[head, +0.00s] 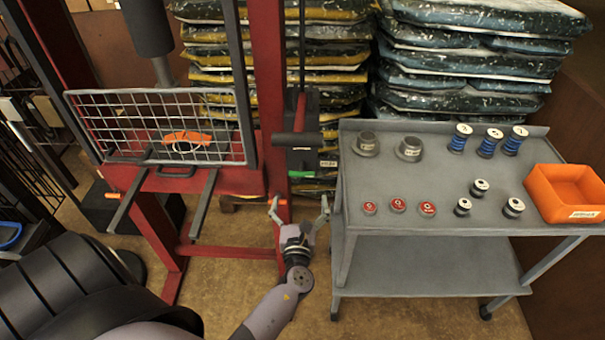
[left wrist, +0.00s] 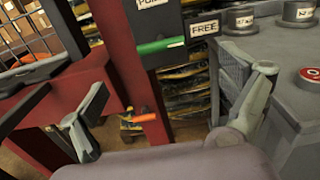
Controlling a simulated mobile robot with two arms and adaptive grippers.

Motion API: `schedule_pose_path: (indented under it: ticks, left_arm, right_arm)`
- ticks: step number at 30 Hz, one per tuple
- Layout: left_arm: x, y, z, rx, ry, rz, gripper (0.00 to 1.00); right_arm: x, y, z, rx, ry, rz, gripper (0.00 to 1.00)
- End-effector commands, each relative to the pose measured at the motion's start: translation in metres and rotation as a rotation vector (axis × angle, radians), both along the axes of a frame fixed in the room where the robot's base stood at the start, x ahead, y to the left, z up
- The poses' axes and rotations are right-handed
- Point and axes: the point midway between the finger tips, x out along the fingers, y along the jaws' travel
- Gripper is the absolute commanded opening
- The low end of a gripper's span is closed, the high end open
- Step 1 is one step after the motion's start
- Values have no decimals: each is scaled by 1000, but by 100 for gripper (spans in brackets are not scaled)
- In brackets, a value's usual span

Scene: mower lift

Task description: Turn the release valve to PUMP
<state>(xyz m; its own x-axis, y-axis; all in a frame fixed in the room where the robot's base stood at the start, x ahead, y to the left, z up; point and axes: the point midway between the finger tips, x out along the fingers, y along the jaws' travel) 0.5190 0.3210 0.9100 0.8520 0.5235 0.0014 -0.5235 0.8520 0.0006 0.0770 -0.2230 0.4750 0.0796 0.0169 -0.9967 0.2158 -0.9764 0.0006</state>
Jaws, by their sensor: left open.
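The release valve's green lever (left wrist: 160,46) shows in the left wrist view on a dark housing. It lies roughly level, its right end pointing toward the FREE label (left wrist: 205,28). A PUMP label (left wrist: 151,3), cut by the top edge, is above it. In the head view the dark pump housing (head: 301,150) is beside the red post, with the lever (head: 301,174) small below it. My left gripper (head: 298,207) is open and empty, below the lever in the picture and apart from it. Its spread fingers also show in the left wrist view (left wrist: 172,112). My right gripper is not in view.
A grey cart (head: 440,215) with weights and an orange bin (head: 566,192) is close on the right of the gripper. A red post (head: 268,90) and a wire guard (head: 160,125) are left. An orange-tipped part (left wrist: 145,118) sits low on the post. Stacked bags stand behind.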

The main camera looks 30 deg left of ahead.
Motion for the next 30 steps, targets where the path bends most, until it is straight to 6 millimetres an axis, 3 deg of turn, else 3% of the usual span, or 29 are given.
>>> schedule_pose_path:
  ticks: [9, 15, 28, 30]
  left_arm:
    - [60, 36, -1, 0, -2, 0, 94]
    - [83, 51, -1, -1, -1, 0, 94]
    - [92, 56, 0, -1, 0, -1, 94]
    - [92, 56, 0, -1, 0, -1, 90]
  right_arm:
    - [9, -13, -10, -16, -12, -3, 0]
    - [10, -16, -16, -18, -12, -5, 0]
    - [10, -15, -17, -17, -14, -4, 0]
    - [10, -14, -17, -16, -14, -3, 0]
